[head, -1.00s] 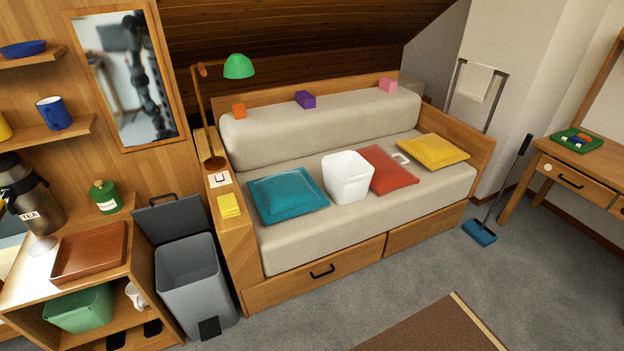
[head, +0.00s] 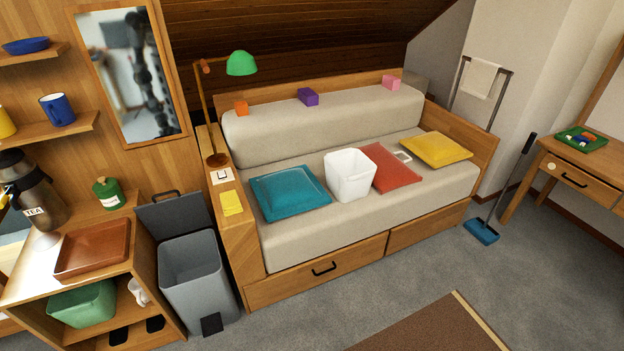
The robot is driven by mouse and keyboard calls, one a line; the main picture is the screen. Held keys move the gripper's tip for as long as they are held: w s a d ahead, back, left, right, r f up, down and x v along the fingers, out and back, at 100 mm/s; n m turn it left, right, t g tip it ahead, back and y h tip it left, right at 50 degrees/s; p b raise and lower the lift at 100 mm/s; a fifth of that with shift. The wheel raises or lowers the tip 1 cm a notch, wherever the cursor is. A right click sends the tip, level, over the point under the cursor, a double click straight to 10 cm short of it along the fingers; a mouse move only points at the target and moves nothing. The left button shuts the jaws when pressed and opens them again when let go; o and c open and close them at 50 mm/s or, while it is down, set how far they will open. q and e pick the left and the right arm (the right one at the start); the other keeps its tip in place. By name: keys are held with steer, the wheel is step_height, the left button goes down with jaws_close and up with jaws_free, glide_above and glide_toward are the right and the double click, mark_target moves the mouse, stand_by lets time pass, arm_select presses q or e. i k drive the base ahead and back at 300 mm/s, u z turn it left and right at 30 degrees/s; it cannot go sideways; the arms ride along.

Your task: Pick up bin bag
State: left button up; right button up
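A white, open-topped, square-sided thing (head: 349,176) stands upright on the sofa seat, between the teal cushion (head: 290,192) and the red cushion (head: 391,168). It looks like the bin bag, but I cannot tell for certain whether it is a bag or a rigid tub. A grey pedal bin (head: 198,285) stands on the floor left of the sofa with its lid (head: 174,213) raised. The part of its inside that shows looks empty. Neither of my grippers is in view.
The sofa (head: 358,234) has drawers along its front. A lamp (head: 241,63) stands on its left arm. A shelf unit with a brown tray (head: 93,249) stands left of the bin. Grey carpet (head: 375,296) before the sofa is clear.

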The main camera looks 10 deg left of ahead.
mark_target(350, 174)
steer(key=z, duration=0.5)
steer(key=k, duration=0.65)
steer(key=z, duration=1)
steer(key=k, duration=0.7)
steer(key=z, duration=0.4)
steer(key=i, duration=1.65)
steer(key=u, duration=0.45)
steer(key=i, duration=2.3)
steer(key=u, duration=0.55)
